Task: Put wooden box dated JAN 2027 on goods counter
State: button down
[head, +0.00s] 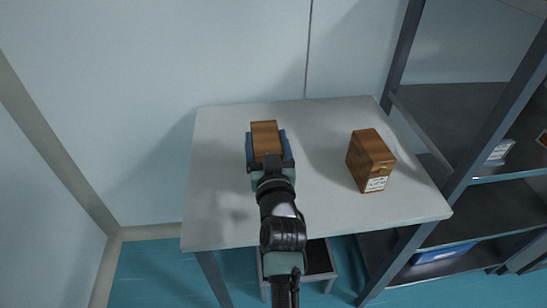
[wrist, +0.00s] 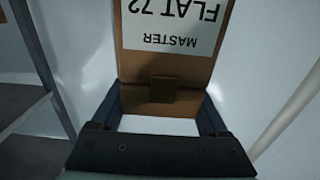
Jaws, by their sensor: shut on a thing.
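My gripper (head: 267,148) is shut on a wooden box (head: 264,135) over the left part of the grey table (head: 315,220). In the wrist view the held box (wrist: 165,65) is between the fingers, with a white label that reads upside down "MASTER FLAT 72"; no date shows on it. I cannot tell whether the held box touches the table top. A second wooden box (head: 371,158) stands upright on the right part of the table. Its white label faces the front, but the print is too small to read.
A dark metal shelf unit (head: 480,208) stands close on the right, with a blue bin (head: 442,254) low down and small labelled things on a shelf. Pale walls close in behind and at left. The table is clear between the boxes and along its front.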

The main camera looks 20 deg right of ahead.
jog(key=shift+f+b, duration=0.7)
jog(key=shift+f, duration=1.5)
jog(key=shift+f, duration=0.1)
grip_release()
jog(key=shift+f, duration=0.15)
jog(key=shift+r, duration=0.2)
jog(key=shift+s+a+f, duration=0.1)
jog(key=shift+s+a, duration=0.05)
jog(key=shift+s, duration=0.2)
jog(key=p+v, duration=0.1)
jog(key=v, duration=1)
jog(key=shift+s+p, duration=0.15)
jog(key=shift+p, duration=0.25)
